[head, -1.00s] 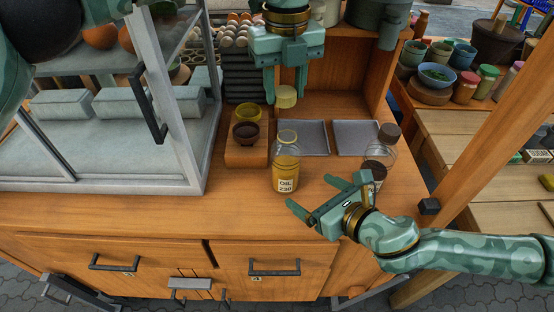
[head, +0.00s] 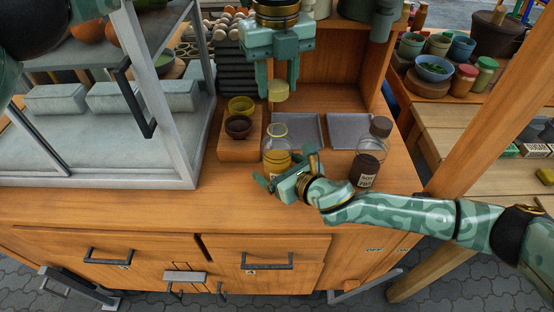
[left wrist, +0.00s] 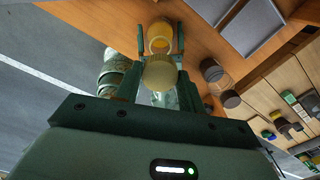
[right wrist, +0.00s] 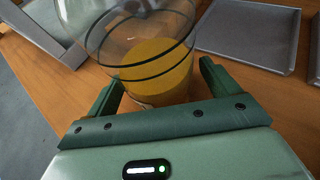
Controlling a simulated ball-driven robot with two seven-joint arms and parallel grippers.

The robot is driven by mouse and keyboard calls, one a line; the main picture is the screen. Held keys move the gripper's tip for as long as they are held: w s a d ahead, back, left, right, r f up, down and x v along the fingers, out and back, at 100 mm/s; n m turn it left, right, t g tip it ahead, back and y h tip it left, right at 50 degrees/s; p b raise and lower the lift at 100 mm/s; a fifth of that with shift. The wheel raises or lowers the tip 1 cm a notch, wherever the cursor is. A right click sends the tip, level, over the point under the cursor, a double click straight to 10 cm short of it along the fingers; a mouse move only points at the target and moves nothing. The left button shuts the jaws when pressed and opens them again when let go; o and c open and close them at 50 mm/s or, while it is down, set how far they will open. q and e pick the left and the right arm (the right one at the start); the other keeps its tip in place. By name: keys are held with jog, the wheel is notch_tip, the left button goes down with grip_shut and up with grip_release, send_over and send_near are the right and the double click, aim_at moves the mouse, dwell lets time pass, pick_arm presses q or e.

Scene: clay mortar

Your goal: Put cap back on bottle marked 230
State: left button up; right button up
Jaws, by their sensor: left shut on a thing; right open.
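The clear bottle of yellow oil (head: 277,142) stands upright and uncapped on the wooden counter. Its label is hidden now behind my right gripper; in the earlier head view it reads OIL and a number that looks like 230. My left gripper (head: 280,88) is shut on the pale yellow cap (head: 278,93) and holds it above the bottle's mouth, apart from it. In the left wrist view the cap (left wrist: 160,73) sits between the fingers, with the open bottle (left wrist: 160,36) beyond. My right gripper (right wrist: 160,88) is open, its fingers either side of the oil bottle (right wrist: 155,62).
A dark bottle with a brown cap (head: 369,160) stands to the right. Two grey trays (head: 300,128) lie behind. A wooden block (head: 240,150) with two small bowls is at the left, beside a glass-fronted case (head: 170,165). The counter's front strip is clear.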

pick_arm(q)
jog(key=shift+d, duration=0.1)
pick_arm(e)
jog(key=shift+w+f, duration=0.1)
jog(key=shift+w, duration=0.1)
jog(key=shift+a, duration=0.1)
jog(key=c, duration=1.5)
pick_arm(q)
jog(key=shift+f, duration=2.45)
pick_arm(e)
jog(key=shift+o, duration=0.2)
pick_arm(q)
jog(key=shift+f, duration=0.1)
jog(key=shift+f, duration=0.8)
jog(key=shift+f, duration=0.6)
